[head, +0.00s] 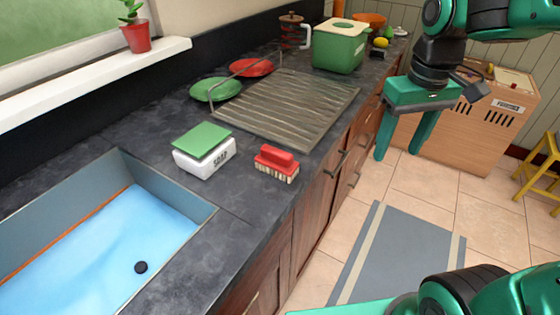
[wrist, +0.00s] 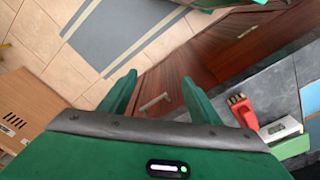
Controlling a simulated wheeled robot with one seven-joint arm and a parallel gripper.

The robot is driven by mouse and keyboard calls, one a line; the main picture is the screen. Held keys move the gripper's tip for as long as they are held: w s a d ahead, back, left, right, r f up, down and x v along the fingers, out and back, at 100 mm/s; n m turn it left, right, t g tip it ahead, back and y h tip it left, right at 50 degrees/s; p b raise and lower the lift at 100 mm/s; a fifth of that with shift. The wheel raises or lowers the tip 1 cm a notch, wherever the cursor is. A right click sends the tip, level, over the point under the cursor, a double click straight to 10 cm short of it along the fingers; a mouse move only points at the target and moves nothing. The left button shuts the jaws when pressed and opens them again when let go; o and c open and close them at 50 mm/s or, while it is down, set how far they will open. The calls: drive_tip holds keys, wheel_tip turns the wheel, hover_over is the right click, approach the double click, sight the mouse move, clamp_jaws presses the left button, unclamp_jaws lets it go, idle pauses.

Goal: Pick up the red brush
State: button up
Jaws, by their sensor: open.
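The red brush (head: 276,163) lies on the dark countertop near its front edge, just right of the soap dish, with pale bristles facing down. My gripper (head: 396,155) is open and empty in the head view. It hangs over the floor in front of the counter, to the right of the brush and well apart from it. In the wrist view its two green fingers (wrist: 155,90) are spread, with cabinet fronts and floor beyond them.
A white soap dish (head: 205,151) with a green top stands left of the brush, beside the sink (head: 160,220). A ribbed drying rack (head: 285,105) lies behind. A green bin (head: 339,46) stands farther back. Cabinet handles (head: 336,164) stick out below the counter. The counter before the brush is clear.

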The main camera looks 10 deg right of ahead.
drive_tip(key=w+a+r+n, duration=0.1)
drive_tip(key=w+a+n, duration=0.2)
drive_tip(key=a, duration=0.4)
drive_tip(key=w+a+r+n, duration=0.2)
drive_tip(key=a, duration=0.4)
drive_tip(key=n+y, duration=0.1)
drive_tip(key=n, duration=0.3)
approach(277, 151)
drive_tip(key=shift+s+d+f, duration=0.1)
drive_tip(key=shift+d+f, duration=0.1)
drive_tip(key=shift+d, duration=0.05)
drive_tip(key=f, duration=0.2)
drive_tip(key=a+f, duration=0.1)
drive_tip(key=f, duration=0.1)
drive_tip(key=shift+f, duration=0.1)
drive_tip(key=shift+w+a+f, duration=0.1)
drive_tip(key=shift+w+f, duration=0.05)
drive_tip(key=shift+f, duration=0.9)
drive_tip(key=shift+w+a+f, duration=0.1)
drive_tip(key=shift+f, duration=0.95)
drive_tip(key=shift+w+a+f, duration=0.1)
drive_tip(key=shift+w+f, duration=0.05)
drive_tip(key=shift+f, duration=0.85)
drive_tip(key=shift+d, duration=0.1)
drive_tip(key=shift+c, duration=0.6)
drive_tip(key=c, duration=1)
